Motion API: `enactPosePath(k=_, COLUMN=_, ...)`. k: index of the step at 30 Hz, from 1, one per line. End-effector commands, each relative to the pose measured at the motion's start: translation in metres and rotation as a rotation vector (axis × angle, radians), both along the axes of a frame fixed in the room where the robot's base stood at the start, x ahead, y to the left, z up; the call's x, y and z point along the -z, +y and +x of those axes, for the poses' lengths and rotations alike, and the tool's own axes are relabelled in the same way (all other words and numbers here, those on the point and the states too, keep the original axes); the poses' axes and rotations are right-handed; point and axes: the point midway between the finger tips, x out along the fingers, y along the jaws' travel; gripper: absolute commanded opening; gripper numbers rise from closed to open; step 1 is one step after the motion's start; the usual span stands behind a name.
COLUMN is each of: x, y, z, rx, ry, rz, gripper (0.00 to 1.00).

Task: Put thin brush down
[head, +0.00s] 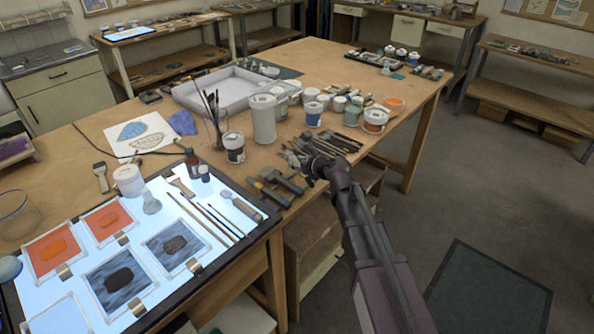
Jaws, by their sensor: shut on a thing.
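My gripper (297,160) is at the front edge of the wooden table, low over the tools there. It is shut on a thin brush, which I can hardly make out against the dark tools and the fingers. I cannot tell whether the brush touches the table. Several loose brushes (336,143) lie just behind and to the right of my gripper. Other thin brushes (212,222) lie on the lit panel to the left.
The light panel (240,240) holds orange and grey painted glass pieces (120,278). Dark-handled tools (270,193) lie left of my gripper. A jar of upright brushes (217,125), a white canister (263,118) and paint pots (313,114) stand behind. Bare wood (330,65) shows farther back.

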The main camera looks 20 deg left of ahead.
Motion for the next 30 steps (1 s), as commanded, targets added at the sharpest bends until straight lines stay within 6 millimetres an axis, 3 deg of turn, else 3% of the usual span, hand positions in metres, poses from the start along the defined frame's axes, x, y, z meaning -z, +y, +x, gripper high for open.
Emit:
enactPosePath(k=13, x=0.029, y=0.004, z=-0.003, rx=-0.006, ry=0.001, rz=0.0, gripper=0.0)
enactPosePath(k=29, x=0.032, y=0.006, z=-0.004, rx=-0.009, ry=0.001, rz=0.0, gripper=0.0)
enactPosePath(k=30, x=0.033, y=0.006, z=-0.004, rx=-0.009, ry=0.001, rz=0.0, gripper=0.45)
